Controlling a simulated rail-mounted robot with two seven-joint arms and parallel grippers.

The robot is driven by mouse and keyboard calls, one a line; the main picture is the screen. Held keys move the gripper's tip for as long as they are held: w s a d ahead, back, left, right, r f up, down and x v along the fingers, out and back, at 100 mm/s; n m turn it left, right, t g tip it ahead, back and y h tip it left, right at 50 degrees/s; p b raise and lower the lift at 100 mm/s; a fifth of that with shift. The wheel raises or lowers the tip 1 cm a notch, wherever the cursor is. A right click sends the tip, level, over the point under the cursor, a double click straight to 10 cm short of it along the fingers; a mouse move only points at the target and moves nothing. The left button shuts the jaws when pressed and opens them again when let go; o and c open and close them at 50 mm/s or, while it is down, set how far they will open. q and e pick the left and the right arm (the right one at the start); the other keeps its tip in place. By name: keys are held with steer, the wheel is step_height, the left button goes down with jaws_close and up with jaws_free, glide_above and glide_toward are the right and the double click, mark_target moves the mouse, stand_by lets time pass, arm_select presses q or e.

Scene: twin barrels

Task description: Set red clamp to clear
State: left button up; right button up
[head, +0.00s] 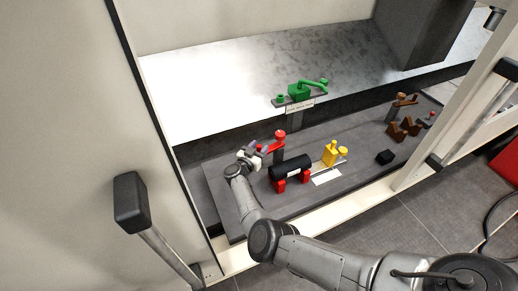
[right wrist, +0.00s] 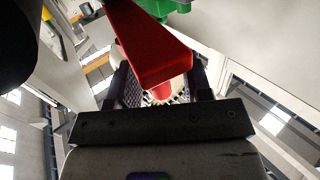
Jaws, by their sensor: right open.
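The red clamp (head: 279,135) stands on a dark post behind the black barrel (head: 291,166), which rests in red cradles. Its red arm points left toward my right gripper (head: 250,156). In the right wrist view, the clamp's tapered red arm (right wrist: 148,48) looms large over my right gripper (right wrist: 163,92). A red knob (right wrist: 160,92) at its end shows between the two open fingers. I cannot tell whether the fingers touch it. My left gripper is not in view.
A green clamp (head: 299,92) stands on a labelled plate behind. A yellow fixture (head: 331,153), a black block (head: 384,157) and brown cradles (head: 403,127) stand to the right on the grey board (head: 232,216). A cabinet door with a handle (head: 131,202) stands at the left.

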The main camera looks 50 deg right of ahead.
steer(key=shift+a+r, duration=0.1)
steer(key=shift+a, duration=0.25)
steer(key=s+a+p, duration=0.2)
steer(key=a+p, duration=0.2)
steer(key=a, duration=0.9)
steer(key=shift+s+p, duration=0.3)
